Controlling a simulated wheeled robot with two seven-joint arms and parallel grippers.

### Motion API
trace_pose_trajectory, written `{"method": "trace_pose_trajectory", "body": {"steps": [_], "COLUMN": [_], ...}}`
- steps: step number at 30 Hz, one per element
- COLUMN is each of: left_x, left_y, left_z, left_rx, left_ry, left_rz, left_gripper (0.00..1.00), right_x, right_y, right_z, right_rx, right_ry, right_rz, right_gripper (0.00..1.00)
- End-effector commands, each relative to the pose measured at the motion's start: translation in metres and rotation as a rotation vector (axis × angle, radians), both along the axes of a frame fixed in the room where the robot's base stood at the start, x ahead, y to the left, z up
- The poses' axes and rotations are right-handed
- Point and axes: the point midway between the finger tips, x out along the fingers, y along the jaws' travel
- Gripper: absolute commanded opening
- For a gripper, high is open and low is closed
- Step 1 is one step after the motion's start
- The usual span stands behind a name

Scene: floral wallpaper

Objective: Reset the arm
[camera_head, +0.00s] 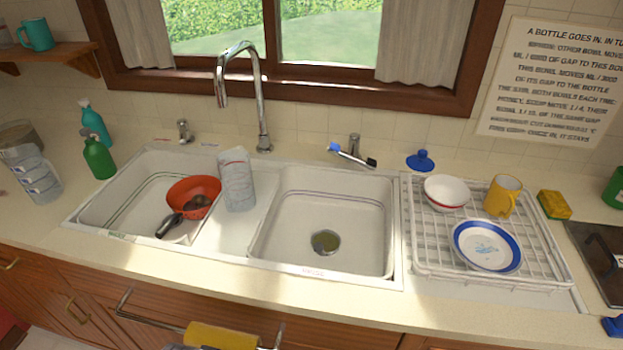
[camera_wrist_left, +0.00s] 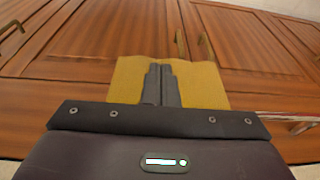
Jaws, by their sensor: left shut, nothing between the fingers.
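My left gripper (camera_wrist_left: 162,84) shows in the left wrist view only. Its two dark fingers are together with nothing between them, in front of a yellow cloth (camera_wrist_left: 125,80) and wooden cabinet doors (camera_wrist_left: 235,50). I cannot tell whether the fingers touch the cloth. In the head view neither arm shows, and the yellow cloth (camera_head: 207,336) hangs on a rail at the counter's front. My right gripper is in no view.
A double sink (camera_head: 325,270) holds a red-orange bowl (camera_head: 193,190) in its left basin. A clear printed container (camera_head: 237,180) stands on the divider. A tall faucet (camera_head: 263,110) rises behind.

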Motion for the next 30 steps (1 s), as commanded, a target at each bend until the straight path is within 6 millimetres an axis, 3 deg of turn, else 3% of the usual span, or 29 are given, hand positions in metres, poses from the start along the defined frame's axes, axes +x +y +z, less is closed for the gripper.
{"method": "trace_pose_trajectory", "body": {"steps": [5,8,14,18,24,30], "left_x": [-0.004,-0.015,-0.066,-0.119,-0.194,-0.23], "left_y": [-0.001,0.001,0.008,0.017,0.031,0.038], "left_z": [-0.079,-0.136,-0.248,-0.311,-0.363,-0.379], "left_rx": [0.002,0.005,0.01,0.015,0.02,0.022], "left_ry": [0.033,0.055,0.101,0.133,0.166,0.178], "left_rz": [-0.006,-0.01,-0.02,-0.027,-0.035,-0.04], "left_gripper": [0.0,0.0,0.0,0.0,0.0,0.0], "right_x": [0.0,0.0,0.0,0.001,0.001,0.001], "right_y": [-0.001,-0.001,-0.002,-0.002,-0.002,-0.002], "right_z": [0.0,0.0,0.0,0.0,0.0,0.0], "right_rx": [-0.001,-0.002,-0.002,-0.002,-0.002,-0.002], "right_ry": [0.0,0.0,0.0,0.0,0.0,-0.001], "right_rz": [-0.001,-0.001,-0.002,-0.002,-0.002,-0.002], "right_gripper": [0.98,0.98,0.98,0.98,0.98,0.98]}}
